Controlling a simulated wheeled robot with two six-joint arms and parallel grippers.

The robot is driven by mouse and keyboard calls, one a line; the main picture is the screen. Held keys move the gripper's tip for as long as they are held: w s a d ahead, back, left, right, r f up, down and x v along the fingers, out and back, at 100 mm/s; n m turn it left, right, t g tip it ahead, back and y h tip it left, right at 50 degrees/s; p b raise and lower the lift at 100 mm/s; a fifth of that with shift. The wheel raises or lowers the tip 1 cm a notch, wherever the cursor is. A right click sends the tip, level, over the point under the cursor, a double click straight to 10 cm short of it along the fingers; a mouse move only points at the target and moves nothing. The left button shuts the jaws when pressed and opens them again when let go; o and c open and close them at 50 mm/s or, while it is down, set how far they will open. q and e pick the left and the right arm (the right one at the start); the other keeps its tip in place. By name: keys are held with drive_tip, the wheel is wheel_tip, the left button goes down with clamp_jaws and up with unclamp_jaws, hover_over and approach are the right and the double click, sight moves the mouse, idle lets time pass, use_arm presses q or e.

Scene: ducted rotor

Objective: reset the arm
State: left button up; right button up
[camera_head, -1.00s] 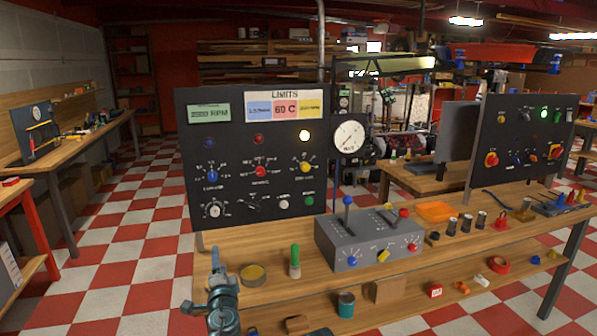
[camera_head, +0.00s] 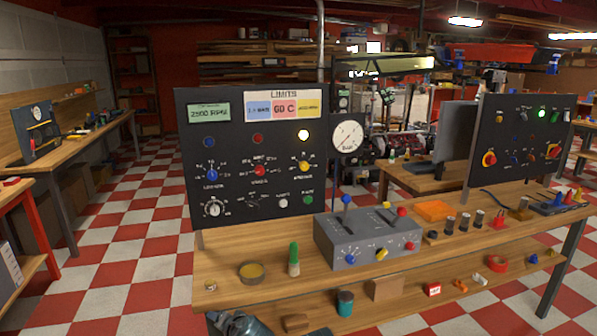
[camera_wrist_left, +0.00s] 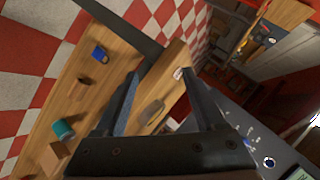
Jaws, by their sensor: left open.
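My left gripper (camera_wrist_left: 160,75) shows in the left wrist view with its two dark fingers spread apart and nothing between them. Bench wood and floor lie beyond the fingers. In the head view only a dark part of my left arm (camera_head: 238,323) shows at the bottom edge, in front of the wooden workbench (camera_head: 225,268). Whether the fingers are in that view cannot be told. My right gripper is in neither view.
A black control panel (camera_head: 235,185) stands on the bench, with a grey control box (camera_head: 345,258) to its right. A green-topped cylinder (camera_head: 293,260) and a round tin (camera_head: 251,272) stand near the front edge. A teal can (camera_head: 345,303) is on the lower shelf.

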use_arm(q)
drive_tip(key=s+d+f+g+h, duration=0.3)
drive_tip(key=s+d+f+g, duration=0.2)
drive_tip(key=s+d, duration=0.3)
drive_tip(key=s+d+f+g+h, duration=0.35)
drive_tip(key=s+d, duration=0.25)
drive_tip(key=s, duration=0.4)
wheel_tip(320, 180, up, 11)
drive_tip(key=y+p, duration=0.1)
drive_tip(key=p, duration=1.1)
drive_tip(key=shift+w+r, duration=0.2)
drive_tip(key=shift+w, duration=0.15)
drive_tip(key=shift+a+g, duration=0.1)
drive_tip(key=shift+g, duration=0.15)
idle(1.0)
